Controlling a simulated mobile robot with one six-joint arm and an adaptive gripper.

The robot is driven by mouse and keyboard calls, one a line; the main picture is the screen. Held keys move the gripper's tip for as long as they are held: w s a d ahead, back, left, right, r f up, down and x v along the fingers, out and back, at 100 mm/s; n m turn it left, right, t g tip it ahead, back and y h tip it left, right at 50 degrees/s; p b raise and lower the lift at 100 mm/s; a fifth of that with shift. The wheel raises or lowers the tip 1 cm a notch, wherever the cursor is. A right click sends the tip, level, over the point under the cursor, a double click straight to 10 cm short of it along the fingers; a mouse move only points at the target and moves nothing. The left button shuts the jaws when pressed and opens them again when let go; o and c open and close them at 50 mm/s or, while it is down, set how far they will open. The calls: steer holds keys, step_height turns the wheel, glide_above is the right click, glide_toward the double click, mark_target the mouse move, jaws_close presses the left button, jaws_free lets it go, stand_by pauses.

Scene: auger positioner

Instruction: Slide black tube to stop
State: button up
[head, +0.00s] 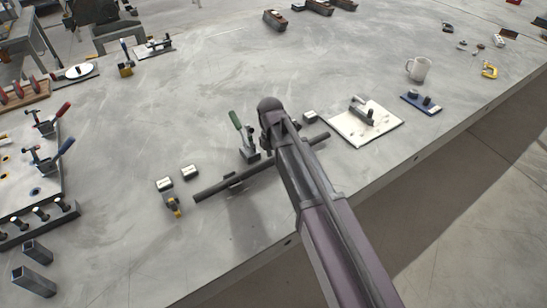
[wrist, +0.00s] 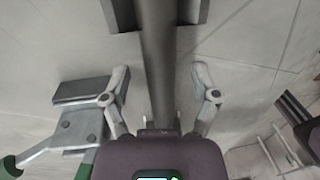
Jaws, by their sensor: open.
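The black tube (head: 215,188) lies nearly level across the table, slanting up to the right in the head view. It rests on a dark support (head: 236,183), and my arm hides part of its right half. In the wrist view the tube (wrist: 158,45) runs from the top edge down between my fingers, through a dark support (wrist: 195,14). My gripper (wrist: 159,70) is open, with one finger on each side of the tube and visible gaps. A green-handled toggle clamp (head: 243,135) stands behind the tube; it also shows in the wrist view (wrist: 80,128). A yellow-and-dark piece (head: 173,206) stands near the tube's left end; I cannot tell if it is the stop.
A white plate with a fixture (head: 366,122) lies to the right. A clamp plate (head: 30,180) stands at the left. The table's front edge is close.

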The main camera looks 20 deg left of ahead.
jaws_close()
stand_by(0.3)
jaws_free()
stand_by(0.4)
